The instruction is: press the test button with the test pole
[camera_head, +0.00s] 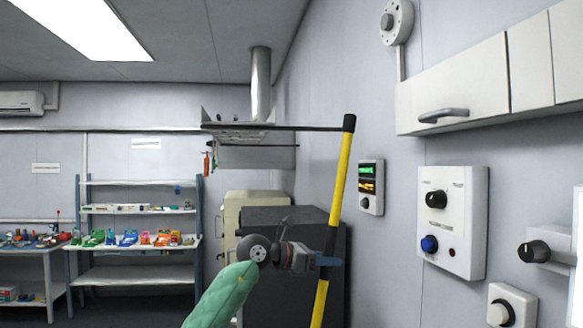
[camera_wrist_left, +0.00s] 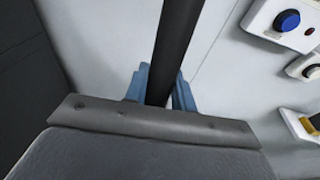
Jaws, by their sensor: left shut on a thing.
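The test pole (camera_head: 340,180) is a long yellow rod with a black tip and a black grip section. It stands nearly upright, leaning slightly right at the top. My left gripper (camera_head: 328,261) is shut around its black grip section. In the left wrist view the dark pole (camera_wrist_left: 176,45) passes between the blue fingers. A round white device with a grey central button (camera_head: 388,21) is high on the right wall. The pole's black tip is below and left of it, apart from it. Which button is the test button is not clearly marked. My right gripper is not in view.
A white control panel (camera_head: 470,200) with a black knob and blue button is on the right wall, near a small display (camera_head: 371,187). A white wall cabinet (camera_head: 465,85) hangs above. A range hood (camera_head: 250,135) and dark cabinet (camera_head: 285,222) stand behind the pole. Shelves (camera_head: 135,245) are at left.

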